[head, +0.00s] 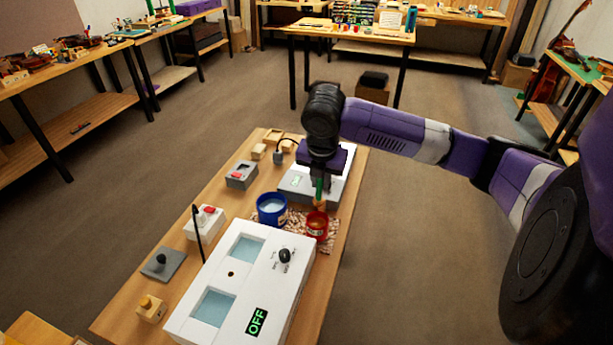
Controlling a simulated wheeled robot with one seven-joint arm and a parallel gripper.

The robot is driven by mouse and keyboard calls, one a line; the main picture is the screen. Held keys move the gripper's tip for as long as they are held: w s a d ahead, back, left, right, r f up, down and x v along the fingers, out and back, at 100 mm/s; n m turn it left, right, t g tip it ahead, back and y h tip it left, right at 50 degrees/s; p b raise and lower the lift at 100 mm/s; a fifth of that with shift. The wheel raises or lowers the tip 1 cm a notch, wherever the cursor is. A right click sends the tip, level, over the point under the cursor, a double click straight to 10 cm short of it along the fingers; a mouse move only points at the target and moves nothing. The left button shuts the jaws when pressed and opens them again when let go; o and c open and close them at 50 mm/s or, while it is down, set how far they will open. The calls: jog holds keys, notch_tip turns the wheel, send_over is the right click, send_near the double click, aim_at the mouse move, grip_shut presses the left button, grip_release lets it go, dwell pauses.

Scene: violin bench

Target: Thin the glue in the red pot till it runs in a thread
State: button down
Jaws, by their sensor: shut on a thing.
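My gripper (320,175) is above the pot, pointing down. It is shut on a slim green-handled tool (319,188) that hangs roughly upright. The tool's lower end looks orange-brown and is at or just over the pot's mouth; I cannot tell whether it touches the glue. A blue pot (271,209) with pale liquid stands just left of the red pot.
A white two-well bath (273,290) with a black knob and a green "OFF" display fills the bench front. A white-grey flat device (296,183) lies behind the pots. Small grey and white blocks and a thin black rod (198,232) stand on the left. Open floor surrounds the bench (169,240).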

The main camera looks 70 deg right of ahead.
jog(key=shift+f+b, duration=4.35)
jog(key=shift+f, duration=1.75)
jog(key=shift+r, duration=0.1)
notch_tip(320, 180, up, 13)
jog(key=p, duration=1)
jog(key=shift+f, duration=0.2)
jog(key=shift+f, duration=0.1)
